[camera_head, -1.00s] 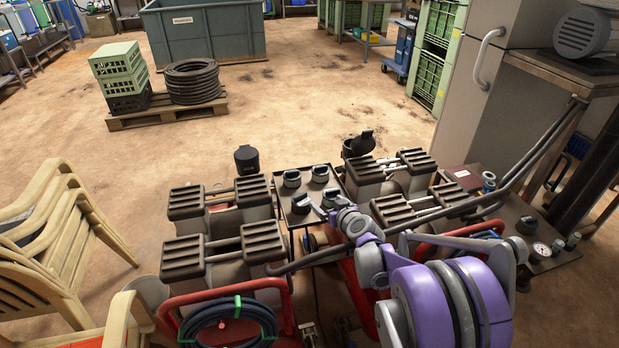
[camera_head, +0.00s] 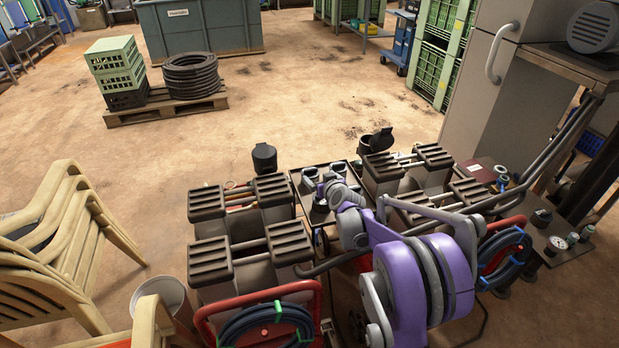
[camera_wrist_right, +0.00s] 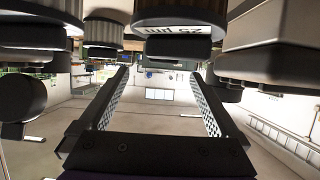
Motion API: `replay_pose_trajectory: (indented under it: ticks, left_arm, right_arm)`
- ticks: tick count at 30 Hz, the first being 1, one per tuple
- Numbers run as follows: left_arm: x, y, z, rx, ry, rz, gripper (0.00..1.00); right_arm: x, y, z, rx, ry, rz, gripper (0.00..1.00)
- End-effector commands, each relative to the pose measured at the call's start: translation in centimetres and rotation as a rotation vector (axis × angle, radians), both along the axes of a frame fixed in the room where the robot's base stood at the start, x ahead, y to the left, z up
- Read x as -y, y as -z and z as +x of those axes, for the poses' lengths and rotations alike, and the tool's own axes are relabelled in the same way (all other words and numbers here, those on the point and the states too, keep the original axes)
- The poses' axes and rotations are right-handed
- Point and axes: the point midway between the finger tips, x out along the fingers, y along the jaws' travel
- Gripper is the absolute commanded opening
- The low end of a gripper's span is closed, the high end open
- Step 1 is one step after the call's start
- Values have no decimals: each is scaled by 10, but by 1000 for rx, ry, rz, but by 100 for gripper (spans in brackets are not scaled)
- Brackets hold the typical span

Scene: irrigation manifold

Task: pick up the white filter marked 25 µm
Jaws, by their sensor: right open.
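My right gripper (camera_head: 328,187) reaches over the small dark tray table (camera_head: 297,180). Round pieces with dark parts and pale tops stand there, one at the back (camera_head: 337,168) and one at the left (camera_head: 310,173). In the right wrist view my right gripper (camera_wrist_right: 158,74) is open, with nothing between its fingers. That picture looks upside down. A round piece with a white label (camera_wrist_right: 178,29) hangs at its top centre; the label seems to end in µm, but I cannot read its number surely. I cannot tell which head-view piece is the 25 µm filter. My left gripper is out of view.
Large grey tanks with ribbed dark lids (camera_head: 275,240) stand left of the tray table, and more lidded tanks (camera_head: 380,172) stand to its right. A black lidded pot (camera_head: 264,158) is behind. Stacked chairs (camera_head: 60,240) stand at left. Open floor (camera_head: 300,100) lies beyond.

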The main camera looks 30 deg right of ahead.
Motion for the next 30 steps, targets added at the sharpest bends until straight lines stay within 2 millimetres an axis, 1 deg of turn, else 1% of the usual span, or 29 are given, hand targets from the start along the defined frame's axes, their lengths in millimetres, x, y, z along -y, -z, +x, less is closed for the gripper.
replay_pose_trajectory:
  ticks: [1,7,12,15,18,24,26,30]
  left_arm:
    - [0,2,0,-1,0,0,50]
    - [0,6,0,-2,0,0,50]
    - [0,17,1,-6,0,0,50]
    - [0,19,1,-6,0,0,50]
    - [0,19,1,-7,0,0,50]
    - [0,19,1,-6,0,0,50]
    - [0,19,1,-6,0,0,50]
    - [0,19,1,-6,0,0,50]
  right_arm:
    - [1,3,6,0,0,0,98]
    - [3,9,20,0,0,-1,98]
    - [4,21,44,-1,-1,0,98]
    - [6,24,55,-1,0,0,98]
    - [8,25,59,0,0,0,98]
    - [8,24,59,0,0,0,98]
    - [8,24,59,0,0,0,88]
    - [8,24,59,0,0,0,63]
